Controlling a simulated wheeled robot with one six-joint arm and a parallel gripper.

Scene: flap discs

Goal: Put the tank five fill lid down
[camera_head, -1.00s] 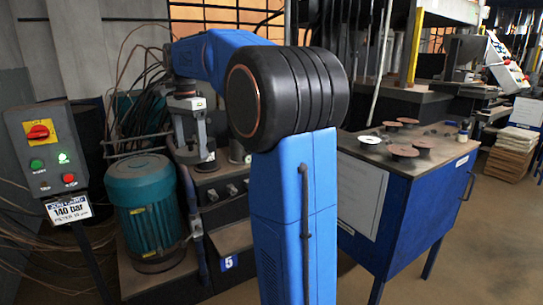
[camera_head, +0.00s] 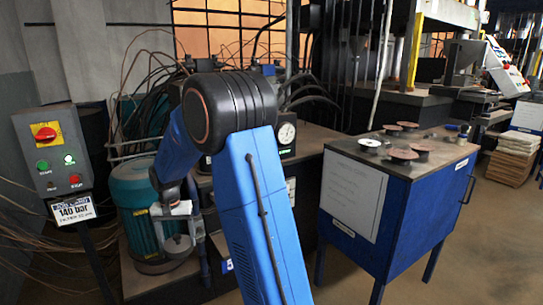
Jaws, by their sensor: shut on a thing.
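My gripper (camera_head: 177,224) is in front of the green motor, left of my blue arm. It is shut on a small grey round piece (camera_head: 178,245), which looks like the fill lid and hangs below the fingers. The tank (camera_head: 170,284) is the dark block low in the picture; its blue "5" label (camera_head: 227,265) is partly covered by my arm. The fill opening cannot be made out, and my arm hides much of the tank top.
A green motor (camera_head: 130,200) stands close to the left of my gripper. A control box (camera_head: 55,155) on a post is at far left. A blue cabinet (camera_head: 385,205) with several discs on top is at right. A pressure gauge (camera_head: 286,134) and hoses are behind my arm.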

